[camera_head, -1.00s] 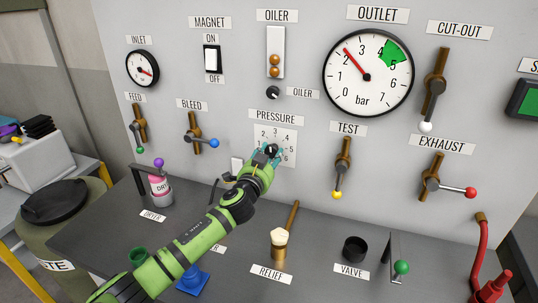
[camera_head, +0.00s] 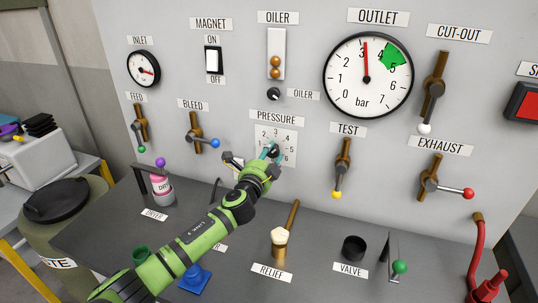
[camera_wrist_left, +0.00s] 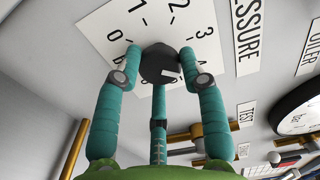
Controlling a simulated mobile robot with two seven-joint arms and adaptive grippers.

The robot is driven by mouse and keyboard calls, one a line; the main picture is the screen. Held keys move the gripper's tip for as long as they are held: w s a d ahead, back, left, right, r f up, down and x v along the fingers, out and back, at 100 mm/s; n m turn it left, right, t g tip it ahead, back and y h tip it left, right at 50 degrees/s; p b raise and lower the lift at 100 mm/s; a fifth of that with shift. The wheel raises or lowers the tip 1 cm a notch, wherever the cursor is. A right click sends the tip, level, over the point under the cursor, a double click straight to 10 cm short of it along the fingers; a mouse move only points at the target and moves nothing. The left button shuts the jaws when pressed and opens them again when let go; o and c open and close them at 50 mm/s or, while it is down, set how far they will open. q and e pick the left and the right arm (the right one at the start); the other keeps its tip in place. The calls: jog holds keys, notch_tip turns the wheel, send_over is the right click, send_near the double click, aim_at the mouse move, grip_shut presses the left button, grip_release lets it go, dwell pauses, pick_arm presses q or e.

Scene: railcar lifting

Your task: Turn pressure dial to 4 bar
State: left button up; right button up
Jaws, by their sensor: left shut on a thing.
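The pressure dial is a dark knob (camera_wrist_left: 160,62) on a white numbered plate (camera_head: 288,134) under the PRESSURE label (camera_head: 276,119). My left gripper (camera_head: 271,151) is shut around the knob with its teal fingers; it also shows in the wrist view (camera_wrist_left: 160,70). The knob's face carries a pale mark toward its lower right in the wrist view; which number it points to is hard to tell. The fingers partly cover the plate. The outlet gauge (camera_head: 350,85) has its red needle at about 3 bar, left of the green band. My right gripper is not in view.
Bleed valve handle (camera_head: 202,140) is left of the dial, and test handle (camera_head: 342,168) is to its right.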

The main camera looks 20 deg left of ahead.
pick_arm(q)
jog(key=shift+d+r+m, duration=0.25)
jog(key=shift+d+m, duration=0.05)
jog(key=shift+m, duration=0.1)
jog(key=o, duration=1.2)
jog(key=shift+c, duration=0.2)
jog(key=shift+d+f, duration=0.1)
jog(key=shift+d, duration=0.1)
jog(key=shift+a, duration=0.1)
jog(key=shift+s+a+f, duration=0.15)
jog(key=shift+s+a, duration=0.05)
jog(key=shift+s, duration=0.05)
jog(key=s, duration=1.1)
jog(key=shift+s, duration=0.25)
